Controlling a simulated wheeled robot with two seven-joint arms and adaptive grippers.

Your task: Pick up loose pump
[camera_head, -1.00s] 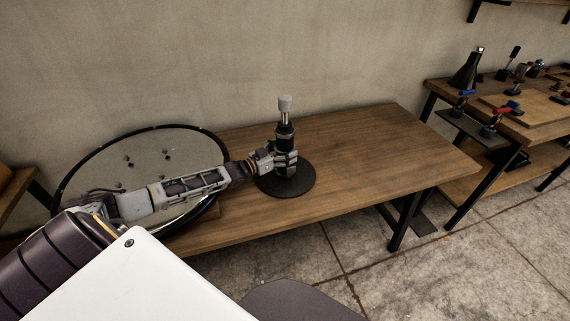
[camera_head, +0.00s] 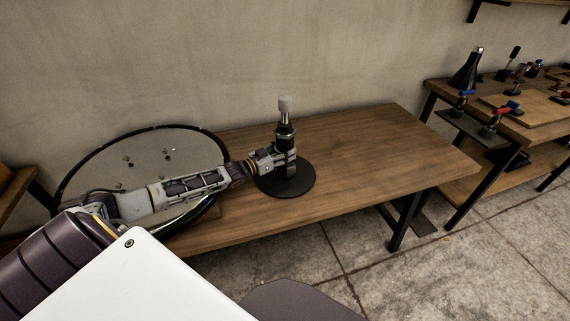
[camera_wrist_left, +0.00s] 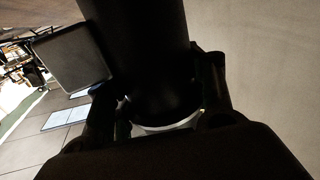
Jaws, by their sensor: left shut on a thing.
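The pump (camera_head: 284,118) stands upright on the wooden table, with a pale cap on top, a metallic rod and a dark body. A round black base disc (camera_head: 300,188) lies under it on the tabletop. My left gripper (camera_head: 284,158) is shut around the pump's body, above the disc. In the left wrist view the dark pump body (camera_wrist_left: 145,45) fills the middle between the fingers, and a pale ring shows below it. The gripper hides part of the pump's lower body. My right gripper is not in view.
A large round mirror-like disc (camera_head: 85,160) with small holes or studs lies at the table's left, beneath my left arm. The right part of the wooden table (camera_head: 390,150) is clear. A second bench (camera_head: 545,131) at the right holds clamps and a black cone-shaped thing (camera_head: 467,70).

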